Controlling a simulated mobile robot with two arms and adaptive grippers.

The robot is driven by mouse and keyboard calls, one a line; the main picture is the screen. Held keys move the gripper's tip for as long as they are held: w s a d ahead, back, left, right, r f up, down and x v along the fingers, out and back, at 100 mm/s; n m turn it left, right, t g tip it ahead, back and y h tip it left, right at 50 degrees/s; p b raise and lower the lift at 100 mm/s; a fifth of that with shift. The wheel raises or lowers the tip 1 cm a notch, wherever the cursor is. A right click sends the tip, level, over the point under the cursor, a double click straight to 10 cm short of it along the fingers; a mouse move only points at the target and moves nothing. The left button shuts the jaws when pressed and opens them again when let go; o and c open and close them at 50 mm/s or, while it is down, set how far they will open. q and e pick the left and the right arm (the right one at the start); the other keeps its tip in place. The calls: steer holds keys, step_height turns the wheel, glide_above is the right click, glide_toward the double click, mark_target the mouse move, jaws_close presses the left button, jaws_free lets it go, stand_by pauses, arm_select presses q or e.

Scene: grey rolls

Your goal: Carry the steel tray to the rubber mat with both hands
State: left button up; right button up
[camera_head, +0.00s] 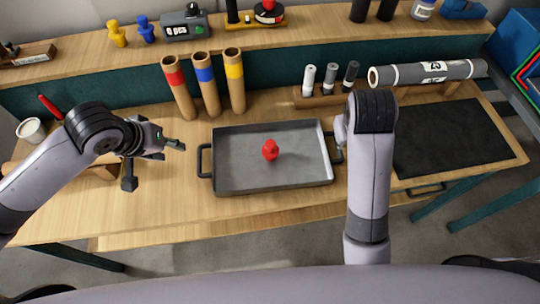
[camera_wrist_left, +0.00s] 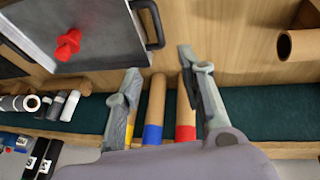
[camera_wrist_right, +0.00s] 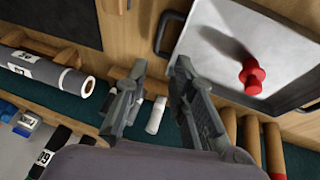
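The steel tray (camera_head: 228,178) lies flat on the bench with a red knobbed piece (camera_head: 270,150) on it. Black handles stick out at its left (camera_head: 204,160) and right ends. The black rubber mat (camera_head: 450,135) lies bare to its right. My left gripper (camera_head: 155,164) is open and empty, left of the left handle; in the left wrist view that handle (camera_wrist_left: 150,25) shows beyond the fingertips, apart from them. My right gripper (camera_wrist_right: 160,66) is open and empty; the right handle (camera_wrist_right: 166,34) shows just past its fingertips. In the head view my right arm hides its fingers.
Three cardboard tubes with red, blue and yellow bands (camera_head: 206,85) stand behind the tray. A white cup (camera_head: 31,130) stands far left. Bench between tray and mat is mostly clear.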

mark_target(198, 156)
arm_select(q)
steer(key=shift+w, duration=0.1)
arm_select(e)
steer(key=shift+f, duration=0.1)
